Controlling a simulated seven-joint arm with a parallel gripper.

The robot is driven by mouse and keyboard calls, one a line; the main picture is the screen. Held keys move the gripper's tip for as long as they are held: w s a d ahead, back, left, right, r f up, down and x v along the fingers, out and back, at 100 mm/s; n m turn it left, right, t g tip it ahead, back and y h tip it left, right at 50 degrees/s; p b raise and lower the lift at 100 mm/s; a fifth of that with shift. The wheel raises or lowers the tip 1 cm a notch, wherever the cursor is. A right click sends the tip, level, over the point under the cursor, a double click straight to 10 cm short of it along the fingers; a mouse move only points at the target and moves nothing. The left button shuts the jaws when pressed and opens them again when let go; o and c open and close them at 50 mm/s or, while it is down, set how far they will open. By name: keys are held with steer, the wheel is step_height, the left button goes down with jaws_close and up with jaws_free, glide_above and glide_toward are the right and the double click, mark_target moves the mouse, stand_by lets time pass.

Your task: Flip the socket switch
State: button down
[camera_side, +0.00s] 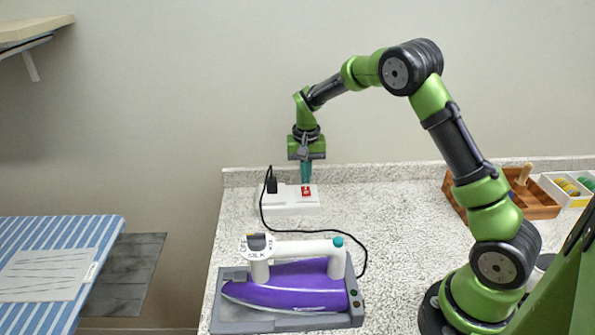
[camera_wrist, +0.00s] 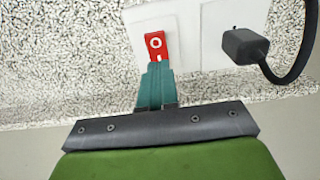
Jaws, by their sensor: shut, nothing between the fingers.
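The socket (camera_side: 291,208) is a white block on the speckled counter, with a red switch (camera_side: 306,191) on its right part and a black plug (camera_side: 271,185) in its left part. In the wrist view the red switch (camera_wrist: 156,46) shows a white circle and a white bar mark. My gripper (camera_side: 306,182) is shut and empty, pointing down at the socket. Its teal fingertips (camera_wrist: 158,66) are at the bar end of the switch and cover its lower edge. I cannot tell whether they touch it.
A purple and white iron (camera_side: 295,283) rests on a grey base (camera_side: 230,318) in front of the socket. A black cord (camera_side: 365,262) loops across the counter. A wooden tray (camera_side: 535,205) and a white box (camera_side: 570,190) stand at right. A striped ironing board (camera_side: 60,245) is at left.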

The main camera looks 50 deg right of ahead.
mark_target(308, 189)
steer(key=shift+r, duration=2.7)
steer(key=shift+f, duration=0.2)
steer(key=shift+s+a+f, duration=0.15)
steer(key=shift+s+f, duration=0.25)
steer(key=shift+s, duration=0.1)
steer(key=s+a+r+n+t, duration=0.1)
steer(key=s+a+r+t, duration=0.1)
steer(key=s+a+r, duration=0.2)
steer(key=s+a+r+n+t+y, duration=0.1)
steer(key=s+a+r, duration=0.3)
steer(key=s, duration=0.7)
steer(key=s+a+r+n+t+y, duration=0.1)
steer(key=s+a+r+n+t, duration=0.2)
steer(key=s, duration=0.5)
step_height(308, 189, up, 3)
steer(key=shift+a+r+t, duration=0.1)
steer(key=shift+a+t, duration=0.5)
steer(key=shift+a, duration=0.5)
